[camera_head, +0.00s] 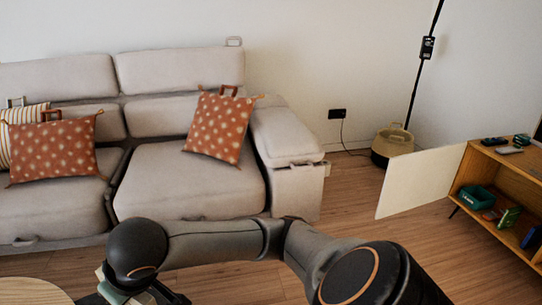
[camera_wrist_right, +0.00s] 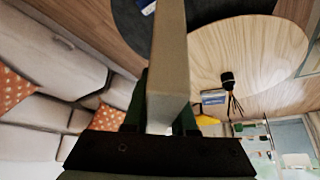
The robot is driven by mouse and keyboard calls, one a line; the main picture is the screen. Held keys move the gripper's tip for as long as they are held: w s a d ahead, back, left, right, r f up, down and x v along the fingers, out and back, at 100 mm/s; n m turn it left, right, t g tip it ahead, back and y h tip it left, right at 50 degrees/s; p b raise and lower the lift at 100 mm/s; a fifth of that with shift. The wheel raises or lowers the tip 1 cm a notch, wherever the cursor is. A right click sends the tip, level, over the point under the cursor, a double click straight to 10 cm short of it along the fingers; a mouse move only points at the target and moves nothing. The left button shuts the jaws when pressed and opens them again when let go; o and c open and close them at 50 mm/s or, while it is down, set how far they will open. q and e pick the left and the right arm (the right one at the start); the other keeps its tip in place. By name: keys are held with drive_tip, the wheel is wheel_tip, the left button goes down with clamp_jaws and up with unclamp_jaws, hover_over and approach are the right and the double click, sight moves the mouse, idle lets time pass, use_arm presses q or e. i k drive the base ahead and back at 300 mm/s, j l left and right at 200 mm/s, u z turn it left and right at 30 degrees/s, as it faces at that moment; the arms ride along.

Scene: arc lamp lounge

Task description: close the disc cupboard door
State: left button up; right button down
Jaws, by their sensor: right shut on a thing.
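The cupboard door (camera_head: 420,182) is a plain white panel. It stands open, swung out to the left from the front of the wooden cupboard (camera_head: 493,162) at the right of the head view. My right arm reaches across the bottom of the head view to the left, far from the door. My right gripper (camera_wrist_right: 160,118) is shut on a pale beige bar-like thing (camera_wrist_right: 170,60) in the right wrist view. What it is I cannot tell. The door does not show in the wrist view. My left gripper is not in view.
A round wooden table (camera_head: 30,292) is at lower left. A sofa (camera_head: 185,185) stands behind my arm. A basket (camera_head: 392,146) stands beyond the door. Bare floor lies before the door.

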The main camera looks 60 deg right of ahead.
sight(412, 181)
drive_tip(key=l+z, duration=0.1)
drive_tip(key=z, duration=1.1)
drive_tip(key=l+z, duration=0.15)
drive_tip(key=z, duration=0.2)
drive_tip(key=i+l+z, duration=0.15)
drive_tip(key=z, duration=0.15)
drive_tip(key=l+z, duration=0.1)
drive_tip(key=z, duration=0.25)
drive_tip(key=i+l+z, duration=0.25)
drive_tip(key=z, duration=0.2)
drive_tip(key=i+z, duration=0.75)
drive_tip(key=i, duration=0.2)
drive_tip(key=i+j+z, duration=0.1)
drive_tip(key=i+z, duration=0.15)
drive_tip(key=i, duration=0.25)
drive_tip(key=i+j, duration=0.15)
drive_tip(key=i, duration=0.4)
drive_tip(key=i+j, duration=0.15)
drive_tip(key=i, duration=0.35)
drive_tip(key=z, duration=0.05)
